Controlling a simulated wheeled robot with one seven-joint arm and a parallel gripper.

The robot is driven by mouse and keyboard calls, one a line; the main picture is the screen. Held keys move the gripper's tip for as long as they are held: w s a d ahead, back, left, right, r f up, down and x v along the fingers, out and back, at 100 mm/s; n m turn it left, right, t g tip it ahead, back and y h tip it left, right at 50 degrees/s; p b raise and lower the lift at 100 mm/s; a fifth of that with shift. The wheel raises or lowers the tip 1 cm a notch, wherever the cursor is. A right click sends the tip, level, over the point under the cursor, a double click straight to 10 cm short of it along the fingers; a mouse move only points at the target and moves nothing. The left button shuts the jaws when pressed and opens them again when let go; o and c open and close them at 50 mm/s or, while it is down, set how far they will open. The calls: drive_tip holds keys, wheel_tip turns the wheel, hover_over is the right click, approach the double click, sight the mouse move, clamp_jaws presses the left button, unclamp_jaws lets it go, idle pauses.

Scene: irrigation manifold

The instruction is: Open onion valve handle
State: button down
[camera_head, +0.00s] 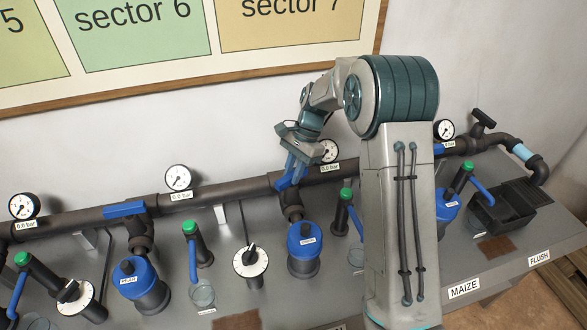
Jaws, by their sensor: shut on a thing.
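A blue valve handle (285,182) sits on the dark horizontal pipe (235,193), above a blue-capped filter (304,239) whose small label is too small to read. The handle lies at a slant to the pipe, and its upper part is partly hidden by my gripper. My gripper (295,166) points down at the pipe and is shut on this handle. No readable onion label shows, so I cannot confirm from the picture which crop this valve serves.
Another blue handle (124,209) lies along the pipe at left, above the PEAR filter (138,282). Pressure gauges (178,178), green-capped risers (190,228) and a dial (250,261) crowd the bench. A black bin (503,212) stands at right. My arm hides part of the bench.

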drive_tip(key=n+h, duration=0.1)
drive_tip(key=n, duration=0.2)
drive_tip(key=n+g+h+p, duration=0.1)
drive_tip(key=n, duration=0.2)
drive_tip(key=shift+w+a+r+n, duration=0.1)
drive_tip(key=shift+w+a+n, duration=0.05)
drive_tip(key=shift+n, duration=0.15)
drive_tip(key=n+h, duration=0.1)
drive_tip(key=n, duration=0.2)
drive_tip(key=n+h, duration=0.1)
drive_tip(key=n, duration=0.2)
drive_tip(key=shift+a+g, duration=0.15)
drive_tip(key=shift+g, duration=0.15)
drive_tip(key=shift+h, duration=0.3)
drive_tip(key=c, duration=1.3)
unclamp_jaws()
drive_tip(key=v, duration=1.3)
drive_tip(key=shift+w+r+b, duration=0.1)
drive_tip(key=shift+r+b, duration=0.2)
drive_tip(key=shift+r, duration=0.05)
